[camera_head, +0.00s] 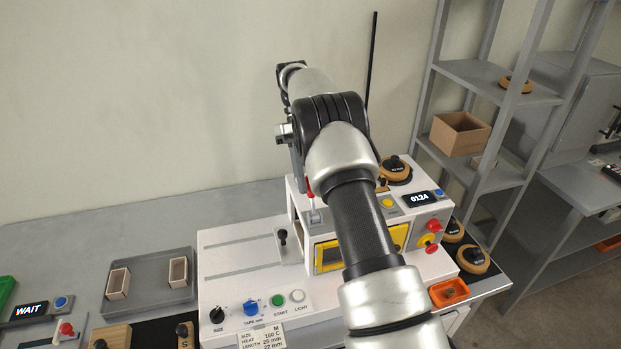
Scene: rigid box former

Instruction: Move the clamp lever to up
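The box former (240,262) is a white machine on the grey bench. A lever with a red grip (309,191) and a pale stem stands at the upper left of its housing, and it looks like the clamp lever. Its stem looks roughly upright, but my arm covers much of the grip. My gripper (298,166) is mostly hidden behind my arm; a grey part of it reaches down close to the red grip. I cannot tell whether it touches the lever or whether its fingers are open.
A black-knobbed handle (283,237) stands on a plate left of the yellow-framed window (328,255). A red emergency button (433,226) and a display (419,198) are at the right. A grey tray (150,295) holds two small boxes. A shelf rack (500,85) stands at the right.

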